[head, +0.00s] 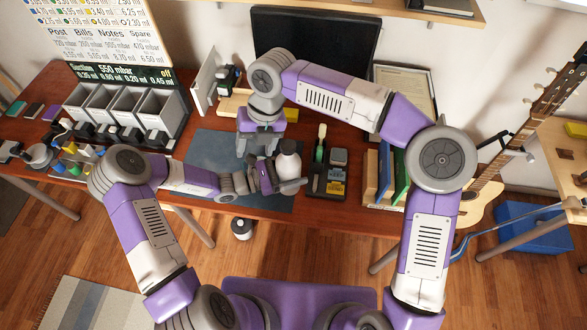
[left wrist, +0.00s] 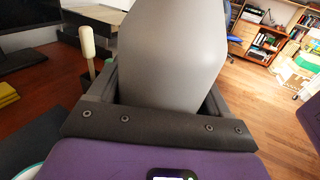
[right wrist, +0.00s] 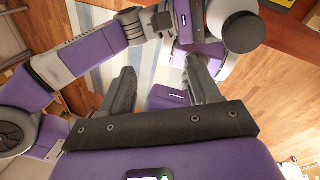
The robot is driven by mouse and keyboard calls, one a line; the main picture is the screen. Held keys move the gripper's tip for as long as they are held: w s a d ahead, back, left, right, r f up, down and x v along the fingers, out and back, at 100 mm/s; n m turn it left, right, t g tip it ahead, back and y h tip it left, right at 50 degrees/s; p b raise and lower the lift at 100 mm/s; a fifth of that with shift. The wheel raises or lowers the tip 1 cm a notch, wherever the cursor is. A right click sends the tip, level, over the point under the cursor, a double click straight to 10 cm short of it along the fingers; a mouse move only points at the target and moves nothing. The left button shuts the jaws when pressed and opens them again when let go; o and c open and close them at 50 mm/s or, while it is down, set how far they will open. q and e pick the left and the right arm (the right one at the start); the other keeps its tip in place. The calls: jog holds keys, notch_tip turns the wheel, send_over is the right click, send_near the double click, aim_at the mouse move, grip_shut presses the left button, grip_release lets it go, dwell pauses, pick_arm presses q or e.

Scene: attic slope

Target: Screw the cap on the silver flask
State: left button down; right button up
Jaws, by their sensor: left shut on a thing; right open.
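The silver flask (head: 288,165) is pale and smooth, with a rounded top, and is above the right part of the dark mat (head: 212,150). My left gripper (head: 277,180) is shut on it. In the left wrist view, the flask's grey body (left wrist: 170,45) fills the space between the fingers. My right gripper (head: 258,143) points down just left of and behind the flask. Its fingers are apart and empty in the right wrist view (right wrist: 162,85). A round dark end (right wrist: 243,32) beside my left gripper there seems to belong to the flask. I cannot make out the cap.
A dark tray (head: 313,190) with a brush (head: 320,143) stands just right of the flask. Upright books (head: 385,172) are further right. Grey bins (head: 118,108) are at the left. A monitor (head: 315,35) stands behind. The mat's left part is clear.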

aim_at(288, 144)
jog(key=w+d+r+n+h, duration=0.1)
jog(key=d, duration=0.1)
jog(key=w+d+r+n+h, duration=0.1)
jog(key=w+d+n, duration=0.1)
jog(key=w+d+r+n+t, duration=0.1)
jog(key=d+r, duration=0.1)
jog(key=d, duration=0.1)
jog(key=shift+w+n+h, duration=0.3)
jog(key=shift+w+h, duration=0.05)
jog(key=shift+h, duration=0.05)
jog(key=shift+f, duration=0.1)
jog(key=shift+f, duration=3.95)
jog(key=c, duration=1.1)
jog(key=shift+c, duration=0.2)
